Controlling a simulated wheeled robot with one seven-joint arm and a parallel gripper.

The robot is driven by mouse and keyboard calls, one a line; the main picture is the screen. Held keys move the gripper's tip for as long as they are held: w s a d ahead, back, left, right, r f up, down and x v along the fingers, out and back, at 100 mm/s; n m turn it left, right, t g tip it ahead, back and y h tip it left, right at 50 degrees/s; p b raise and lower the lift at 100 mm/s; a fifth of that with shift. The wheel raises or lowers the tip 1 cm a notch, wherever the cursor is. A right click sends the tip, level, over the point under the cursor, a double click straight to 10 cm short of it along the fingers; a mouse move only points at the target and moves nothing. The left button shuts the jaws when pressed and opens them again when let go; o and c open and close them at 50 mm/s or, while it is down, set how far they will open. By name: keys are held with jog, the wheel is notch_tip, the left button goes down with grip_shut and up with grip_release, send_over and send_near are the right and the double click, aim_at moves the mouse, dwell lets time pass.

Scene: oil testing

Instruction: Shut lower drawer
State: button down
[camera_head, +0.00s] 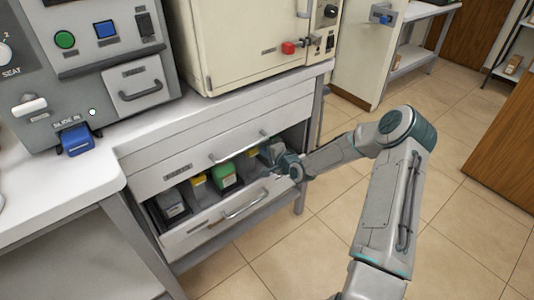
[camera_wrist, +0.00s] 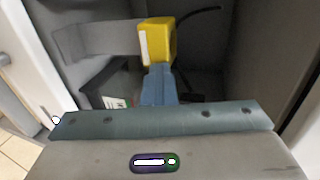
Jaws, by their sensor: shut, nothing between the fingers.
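The lower drawer (camera_head: 190,240) is pulled open, under the closed upper drawer (camera_head: 165,176). A bar handle (camera_head: 246,205) is on its front panel. Several items lie inside it, among them a green and yellow box (camera_head: 226,178). My gripper (camera_head: 268,168) is at the drawer's right end, near the opening. In the wrist view its fingers (camera_wrist: 158,84) are shut and empty, pointing at a yellow object (camera_wrist: 157,42) with a white label. Whether the fingertips touch anything is unclear.
The cream oven cabinet (camera_head: 245,40) and a grey control panel (camera_head: 100,60) stand on the counter above. A blue part (camera_head: 75,140) sticks out from the panel. A wooden cabinet (camera_head: 505,150) is at the right. The tiled floor before the drawer is clear.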

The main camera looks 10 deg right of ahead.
jog(key=shift+w+a+r, duration=0.2)
jog(key=shift+a+r, duration=0.05)
jog(key=f+p+v, duration=0.2)
jog(key=v, duration=1.2)
jog(key=s+d+r+n+g+h+p, duration=0.2)
jog(key=s+r+n+g+h+p, duration=0.4)
jog(key=r, duration=0.5)
jog(key=s+d+r+n+g+h+p, duration=0.1)
jog(key=s+d+r+n+h+p, duration=0.15)
jog(key=s+r+p, duration=0.6)
jog(key=s+a+r+n+g+p, duration=0.1)
jog(key=s+a+r, duration=0.2)
jog(key=s+r, duration=0.5)
jog(key=s+a+r+n+g+y+p, duration=0.1)
jog(key=s+a+r+n, duration=0.1)
jog(key=s+r, duration=0.6)
notch_tip(320, 180, up, 4)
jog(key=shift+a+f+g, duration=0.25)
jog(key=shift+a+g, duration=0.05)
jog(key=shift+a, duration=0.1)
jog(key=shift+w, duration=0.1)
